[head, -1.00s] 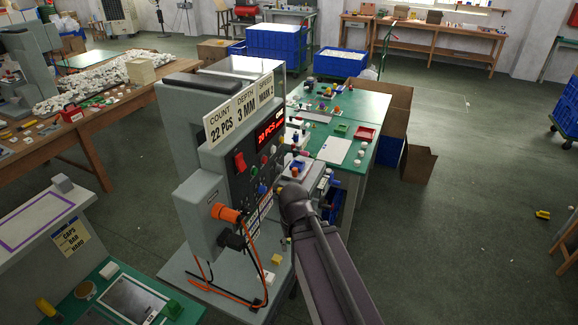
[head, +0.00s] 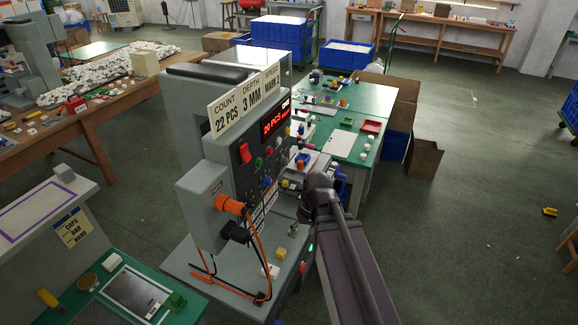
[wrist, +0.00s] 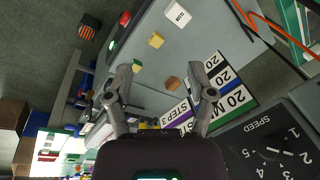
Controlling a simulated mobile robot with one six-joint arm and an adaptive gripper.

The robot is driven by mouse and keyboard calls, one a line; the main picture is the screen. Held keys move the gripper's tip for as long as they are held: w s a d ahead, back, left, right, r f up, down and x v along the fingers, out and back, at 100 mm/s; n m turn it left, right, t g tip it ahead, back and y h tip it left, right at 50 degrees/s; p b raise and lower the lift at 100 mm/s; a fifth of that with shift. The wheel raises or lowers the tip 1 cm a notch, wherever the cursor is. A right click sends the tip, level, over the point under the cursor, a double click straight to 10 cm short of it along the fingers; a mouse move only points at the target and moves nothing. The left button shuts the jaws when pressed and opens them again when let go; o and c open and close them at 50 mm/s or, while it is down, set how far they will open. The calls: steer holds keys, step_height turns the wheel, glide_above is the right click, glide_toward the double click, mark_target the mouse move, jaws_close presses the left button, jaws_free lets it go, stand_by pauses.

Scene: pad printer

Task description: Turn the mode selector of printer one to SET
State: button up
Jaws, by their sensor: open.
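The grey pad printer (head: 205,130) stands in the middle of the head view. Its dark front panel (head: 262,160) carries a lit red display, a red switch and several small knobs. I cannot tell which knob is the mode selector or where it points. My gripper (head: 306,212) is just in front of the panel's lower right side, beside the printer. In the wrist view my gripper (wrist: 160,84) is open, with nothing between its fingers. A SPEED dial (wrist: 277,152) with numbers shows at the lower right there, apart from the fingers.
Small blocks, including a yellow one (head: 281,253) and a white one (head: 270,271), lie on the printer's base. An orange cable (head: 262,265) hangs at the front. A green table (head: 375,105) with parts stands behind. The floor at right is mostly clear.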

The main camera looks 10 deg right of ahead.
steer(key=w+f+n+t+y+b, duration=0.1)
steer(key=w+f+n+y+b, duration=0.15)
steer(key=w+y, duration=0.2)
steer(key=n+t+y+b, duration=0.5)
steer(key=t+y+b, duration=0.3)
steer(key=t+b, duration=0.1)
glide_toward(287, 161)
steer(key=v, duration=0.4)
steer(key=shift+s+d+f, duration=0.15)
steer(key=shift+s+d, duration=0.05)
steer(key=shift+d, duration=0.15)
steer(key=x, duration=1.3)
steer(key=shift+w+a, duration=0.25)
steer(key=shift+w, duration=0.1)
jaws_close()
